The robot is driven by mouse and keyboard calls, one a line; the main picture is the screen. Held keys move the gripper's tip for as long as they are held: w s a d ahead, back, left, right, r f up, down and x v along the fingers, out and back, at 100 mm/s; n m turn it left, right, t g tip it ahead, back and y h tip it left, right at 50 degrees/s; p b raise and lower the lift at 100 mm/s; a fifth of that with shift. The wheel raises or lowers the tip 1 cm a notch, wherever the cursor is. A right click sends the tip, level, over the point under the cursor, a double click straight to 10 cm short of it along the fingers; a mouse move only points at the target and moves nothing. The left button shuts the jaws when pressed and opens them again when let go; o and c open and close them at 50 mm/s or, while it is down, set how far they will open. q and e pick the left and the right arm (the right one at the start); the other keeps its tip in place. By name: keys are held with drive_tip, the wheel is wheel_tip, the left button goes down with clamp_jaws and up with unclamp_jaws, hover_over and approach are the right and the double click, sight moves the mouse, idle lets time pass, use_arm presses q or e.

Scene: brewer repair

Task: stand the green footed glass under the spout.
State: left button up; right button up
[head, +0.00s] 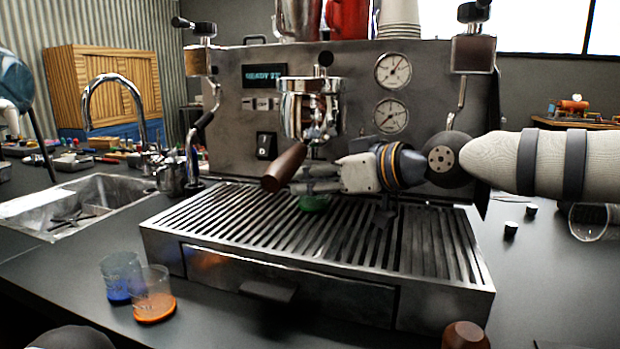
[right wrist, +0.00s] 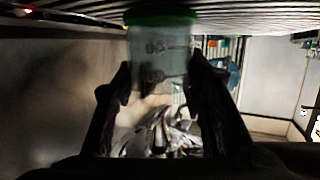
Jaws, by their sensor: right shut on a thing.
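The green footed glass shows in the head view only by its green foot (head: 314,203), low over the slatted drip tray (head: 250,226). The rest of it is hidden behind my right gripper (head: 303,182). In the right wrist view the clear glass (right wrist: 161,62) stands between the two fingers (right wrist: 160,90), its green foot close to the slats; that picture is upside down. My right gripper is shut on it. The spout (head: 312,130) is under the brew head with its wooden handle (head: 284,167), just above the gripper. I cannot tell whether the foot touches the slats.
A blue-footed glass (head: 119,277) and an orange-footed glass (head: 153,295) stand on the counter at front left. A sink (head: 75,200) is at left. Steam wands flank the machine. The wooden handle hangs close to my gripper. The tray's right half is clear.

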drive_tip(key=o, duration=0.9)
drive_tip(key=shift+w+a+f, duration=0.1)
drive_tip(key=shift+w+f, duration=0.05)
drive_tip(key=shift+w, duration=0.05)
drive_tip(key=shift+o, duration=1.4)
drive_tip(key=shift+s, duration=0.15)
drive_tip(key=shift+r, duration=0.25)
drive_tip(key=p+v, duration=0.1)
drive_tip(key=v, duration=1)
drive_tip(key=shift+r, duration=0.1)
drive_tip(key=shift+s+d, duration=0.25)
drive_tip(key=shift+d, duration=0.1)
